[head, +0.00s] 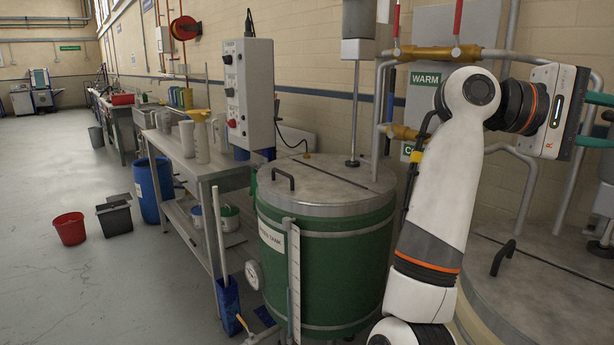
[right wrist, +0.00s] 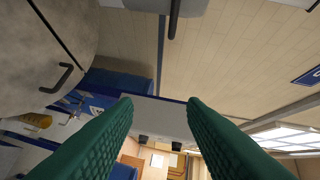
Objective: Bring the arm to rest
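My right arm (head: 440,215) rises from the bottom of the head view and bends to the right at the top. My right gripper (head: 602,120) is at the right edge of the head view, pointing right, with part of its green fingers cut off by the frame. In the right wrist view the two green fingers of the gripper (right wrist: 160,103) stand wide apart with nothing between them. The gripper is open and empty. My left arm and left gripper are not in view.
A green tank (head: 325,265) with a grey lid stands left of my right arm. Another grey-lidded tank (head: 545,285) is below the gripper. Wall pipes (head: 440,54) with red-handled valves run behind the arm. A bench (head: 190,160) and open floor (head: 60,280) lie left.

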